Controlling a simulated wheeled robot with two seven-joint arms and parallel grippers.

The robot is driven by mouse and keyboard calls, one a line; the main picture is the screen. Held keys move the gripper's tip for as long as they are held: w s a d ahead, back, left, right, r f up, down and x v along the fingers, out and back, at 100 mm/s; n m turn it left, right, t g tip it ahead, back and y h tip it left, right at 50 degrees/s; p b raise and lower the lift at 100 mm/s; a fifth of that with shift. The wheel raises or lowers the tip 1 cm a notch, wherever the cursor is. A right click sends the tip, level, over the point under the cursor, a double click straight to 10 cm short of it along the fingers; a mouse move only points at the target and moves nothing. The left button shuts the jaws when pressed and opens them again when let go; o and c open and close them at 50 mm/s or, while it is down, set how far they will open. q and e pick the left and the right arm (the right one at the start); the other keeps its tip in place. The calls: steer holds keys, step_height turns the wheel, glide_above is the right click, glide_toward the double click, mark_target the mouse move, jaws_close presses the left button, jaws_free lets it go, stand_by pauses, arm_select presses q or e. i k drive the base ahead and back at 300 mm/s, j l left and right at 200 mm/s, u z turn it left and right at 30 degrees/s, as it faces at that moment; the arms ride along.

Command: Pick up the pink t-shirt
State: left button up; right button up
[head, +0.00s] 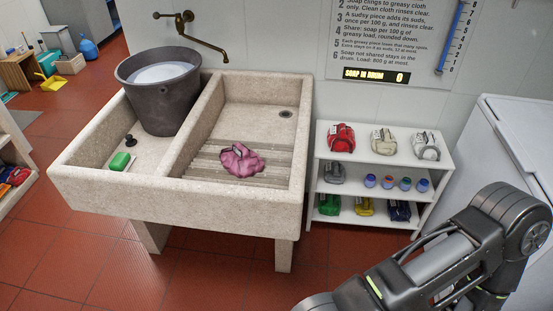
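A crumpled pink cloth (241,160), which looks like the pink t-shirt, lies on the ribbed washboard in the right basin of the stone sink (180,198). Nothing covers it. One of my arms shows at the lower right, apart from the sink, but its gripper is outside the frame. My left gripper is not in view either.
A dark bucket (174,106) and green soap (120,161) are in the left basin. A brass tap (205,40) juts from the wall. A white shelf (322,158) with folded clothes and small jars stands right of the sink, beside a white appliance (508,150).

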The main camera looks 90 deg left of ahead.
mark_target(238, 160)
steer(key=u, duration=4.45)
